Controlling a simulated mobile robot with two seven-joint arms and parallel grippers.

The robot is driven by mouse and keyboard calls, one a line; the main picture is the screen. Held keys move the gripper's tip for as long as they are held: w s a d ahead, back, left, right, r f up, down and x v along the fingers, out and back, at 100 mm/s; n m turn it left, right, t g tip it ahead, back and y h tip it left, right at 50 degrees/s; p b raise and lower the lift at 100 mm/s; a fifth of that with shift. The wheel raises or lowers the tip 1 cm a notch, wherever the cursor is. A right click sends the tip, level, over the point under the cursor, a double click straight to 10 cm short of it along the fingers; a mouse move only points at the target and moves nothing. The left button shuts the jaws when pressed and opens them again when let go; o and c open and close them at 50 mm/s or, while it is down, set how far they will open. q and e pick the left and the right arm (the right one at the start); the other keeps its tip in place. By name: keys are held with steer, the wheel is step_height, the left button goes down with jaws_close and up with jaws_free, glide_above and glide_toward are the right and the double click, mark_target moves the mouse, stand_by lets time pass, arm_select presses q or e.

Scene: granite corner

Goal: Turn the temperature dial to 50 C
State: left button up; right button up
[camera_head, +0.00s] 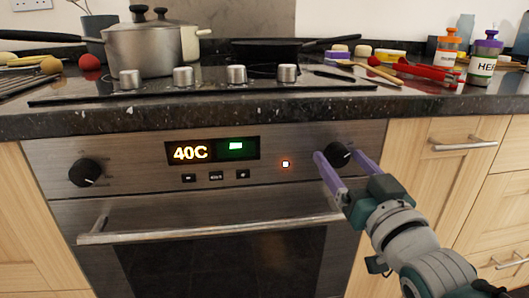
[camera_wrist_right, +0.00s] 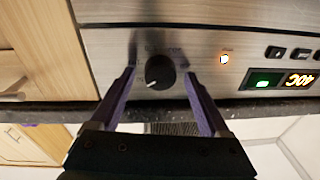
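The oven's right dial (camera_head: 338,154) is a black round knob with a white mark, on the steel front panel. The oven display (camera_head: 190,152) reads 40C. My right gripper (camera_head: 343,160) is open, with its purple fingers on either side of the right dial. In the right wrist view, the dial (camera_wrist_right: 160,72) sits between the fingertips with a visible gap on each side, and its white mark points to the lower left there. A second black dial (camera_head: 84,172) is at the panel's left end. My left gripper is not in view.
The oven door handle (camera_head: 210,229) sticks out below the panel. The dark worktop edge (camera_head: 200,117) overhangs above it. A pot (camera_head: 150,48), a pan (camera_head: 265,48), bottles and food items stand on the worktop. A lit indicator (camera_head: 285,164) is left of the right dial.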

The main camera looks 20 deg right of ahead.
steer(key=shift+s, duration=0.1)
steer(key=shift+s, duration=0.35)
steer(key=p+v, duration=0.2)
steer(key=v, duration=0.7)
steer(key=shift+r, duration=0.1)
